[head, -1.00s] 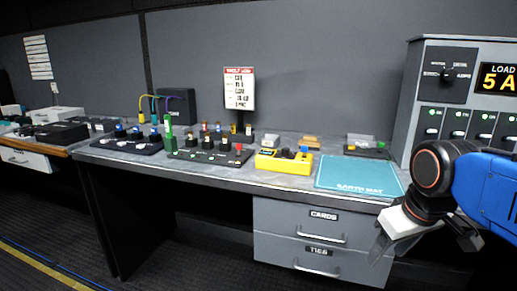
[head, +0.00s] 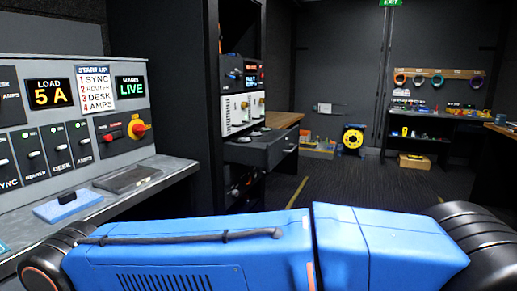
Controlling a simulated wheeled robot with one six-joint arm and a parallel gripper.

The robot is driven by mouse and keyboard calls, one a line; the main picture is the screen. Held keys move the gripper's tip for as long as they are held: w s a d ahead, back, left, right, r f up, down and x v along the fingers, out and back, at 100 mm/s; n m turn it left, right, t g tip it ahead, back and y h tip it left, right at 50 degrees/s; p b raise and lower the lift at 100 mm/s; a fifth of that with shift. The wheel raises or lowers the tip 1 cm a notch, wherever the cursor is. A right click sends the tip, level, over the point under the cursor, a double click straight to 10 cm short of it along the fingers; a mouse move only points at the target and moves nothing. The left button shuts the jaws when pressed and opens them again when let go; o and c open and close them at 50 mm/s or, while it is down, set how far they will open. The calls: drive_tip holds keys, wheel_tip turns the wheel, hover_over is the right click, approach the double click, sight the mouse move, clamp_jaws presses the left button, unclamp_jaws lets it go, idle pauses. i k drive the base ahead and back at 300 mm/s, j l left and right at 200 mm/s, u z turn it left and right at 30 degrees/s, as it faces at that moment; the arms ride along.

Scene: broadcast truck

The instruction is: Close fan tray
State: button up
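A dark drawer-like tray (head: 262,150) with a bar handle on its front sticks out of the equipment rack (head: 212,90) in the middle of the head view. It looks pulled out, and small round dark shapes show at its top. No label on it can be read, so I cannot be sure it is the fan tray. My blue arm crosses the bottom of the view, in front of and below the tray. My gripper is outside the picture.
The grey power panel (head: 110,135) and its counter stand at the left, with a blue block (head: 68,206) and a dark flat box (head: 127,179) on it. A wooden-topped surface (head: 280,121) is behind the tray.

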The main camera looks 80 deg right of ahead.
sight(263, 146)
drive_tip(key=z, duration=2.75)
